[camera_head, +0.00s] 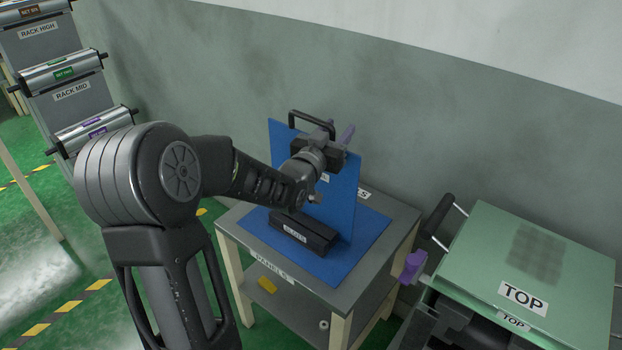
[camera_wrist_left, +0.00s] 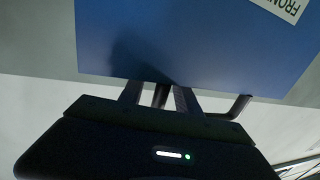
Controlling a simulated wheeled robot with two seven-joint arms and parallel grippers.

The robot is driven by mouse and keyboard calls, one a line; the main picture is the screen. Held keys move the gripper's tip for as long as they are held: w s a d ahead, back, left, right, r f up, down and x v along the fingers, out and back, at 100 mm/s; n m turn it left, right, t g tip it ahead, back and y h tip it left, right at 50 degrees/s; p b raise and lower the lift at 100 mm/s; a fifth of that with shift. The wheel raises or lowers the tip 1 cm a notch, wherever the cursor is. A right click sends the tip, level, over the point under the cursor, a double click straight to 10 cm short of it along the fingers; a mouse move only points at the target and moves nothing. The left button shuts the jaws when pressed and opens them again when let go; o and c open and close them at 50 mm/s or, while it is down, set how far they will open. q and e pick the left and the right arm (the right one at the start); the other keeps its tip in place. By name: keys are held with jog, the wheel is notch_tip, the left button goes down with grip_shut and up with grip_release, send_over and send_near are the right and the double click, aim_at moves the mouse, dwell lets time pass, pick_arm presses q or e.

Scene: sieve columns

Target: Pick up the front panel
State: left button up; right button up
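The front panel (camera_head: 338,205) is a blue upright plate with a black handle (camera_head: 300,117) at its top, standing in a black slotted block (camera_head: 303,233) on the small table. My left gripper (camera_head: 338,130) is at the panel's top edge by the handle, its body hiding part of the panel and its label. In the left wrist view, the panel (camera_wrist_left: 190,40) fills the upper middle with a white label partly reading FRONT. There the two fingers (camera_wrist_left: 158,97) are spread apart, with a handle post between them; I cannot tell whether they touch it. My right gripper does not show.
A blue mat (camera_head: 372,232) lies on the grey table. A green box labelled TOP (camera_head: 570,262) stands at the right, with a purple piece (camera_head: 412,266) beside it. A rack with rollers (camera_head: 62,72) stands at the far left. A wall is close behind the table.

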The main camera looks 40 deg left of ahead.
pick_arm(q)
jog(key=shift+c, duration=0.4)
grip_shut()
dwell(0.4)
jog(key=shift+r, duration=0.1)
dwell(0.9)
